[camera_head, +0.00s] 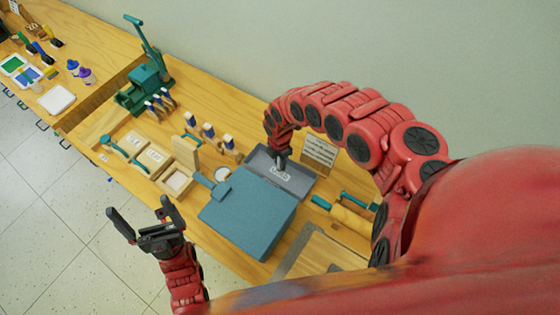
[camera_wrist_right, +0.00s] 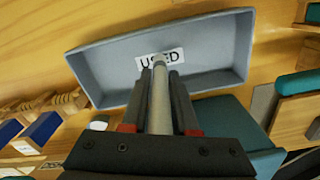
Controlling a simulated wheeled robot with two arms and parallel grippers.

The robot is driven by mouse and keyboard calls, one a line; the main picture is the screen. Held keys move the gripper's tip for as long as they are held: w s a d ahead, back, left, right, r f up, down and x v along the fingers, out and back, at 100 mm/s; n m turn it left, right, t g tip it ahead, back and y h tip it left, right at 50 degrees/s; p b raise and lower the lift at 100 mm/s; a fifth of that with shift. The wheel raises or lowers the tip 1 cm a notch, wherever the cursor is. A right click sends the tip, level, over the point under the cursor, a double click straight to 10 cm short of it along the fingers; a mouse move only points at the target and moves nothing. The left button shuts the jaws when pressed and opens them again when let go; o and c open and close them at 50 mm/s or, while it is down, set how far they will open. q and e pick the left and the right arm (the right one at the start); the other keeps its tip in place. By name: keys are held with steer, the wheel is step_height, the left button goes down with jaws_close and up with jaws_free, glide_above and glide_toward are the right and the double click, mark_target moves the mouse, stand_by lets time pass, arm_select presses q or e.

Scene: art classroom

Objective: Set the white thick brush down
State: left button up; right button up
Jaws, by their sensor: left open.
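The white thick brush (camera_wrist_right: 160,98) shows in the right wrist view as a pale round rod between the fingers of my right gripper (camera_wrist_right: 162,95). The fingers lie along both sides of it, and its far end points at the grey tray (camera_wrist_right: 110,65) labelled USED. I cannot tell whether the brush touches the tray floor. In the head view my right gripper (camera_head: 283,160) is over the same tray (camera_head: 304,183), and the brush cannot be made out there. My left gripper (camera_head: 148,222) is open and empty, over the floor in front of the table.
A blue-grey flat box (camera_head: 248,212) stands directly in front of the tray. A card (camera_head: 319,151) stands behind it. Small open wooden boxes (camera_head: 176,181) and several blue-tipped wooden tools (camera_head: 208,130) are to the left. A roller (camera_head: 345,214) lies to the right.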

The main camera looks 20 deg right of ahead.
steer(key=o, duration=0.3)
